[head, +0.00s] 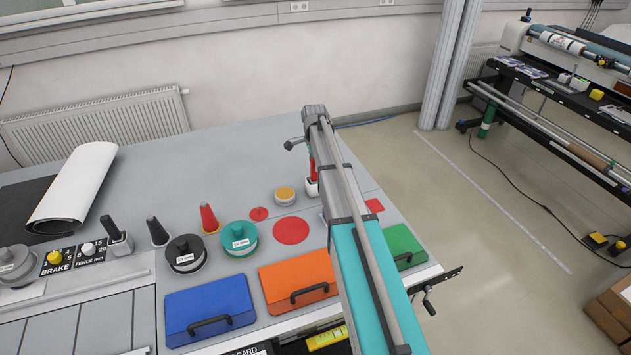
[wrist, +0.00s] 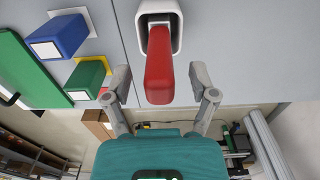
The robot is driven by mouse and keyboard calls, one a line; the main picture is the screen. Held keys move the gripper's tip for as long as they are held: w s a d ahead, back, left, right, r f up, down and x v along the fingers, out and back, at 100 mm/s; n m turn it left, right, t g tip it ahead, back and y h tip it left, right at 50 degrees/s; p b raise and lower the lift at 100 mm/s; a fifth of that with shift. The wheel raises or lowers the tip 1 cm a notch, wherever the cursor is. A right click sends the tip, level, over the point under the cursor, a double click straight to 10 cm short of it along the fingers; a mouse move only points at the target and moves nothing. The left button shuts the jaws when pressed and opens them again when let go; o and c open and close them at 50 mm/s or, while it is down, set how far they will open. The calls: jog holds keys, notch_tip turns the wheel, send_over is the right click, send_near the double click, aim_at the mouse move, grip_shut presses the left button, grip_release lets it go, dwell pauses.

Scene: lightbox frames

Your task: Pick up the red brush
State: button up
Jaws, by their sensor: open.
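The red brush (wrist: 161,72) shows in the wrist view as a thick red handle standing in a white square holder (wrist: 176,28). Its end points toward the wrist camera, and any bristles are hidden. My gripper (wrist: 159,80) is open, with one grey finger on each side of the handle and a visible gap on both sides. How far the fingertips are from it in depth is unclear. In the head view a narrow strip of the red handle (head: 312,169) and its white holder (head: 311,188) show at the left edge of my arm, which hides the rest.
The grey tabletop behind is clear.

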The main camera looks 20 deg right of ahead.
jog(key=shift+f+b, duration=0.7)
jog(key=shift+f, duration=0.35)
grip_shut()
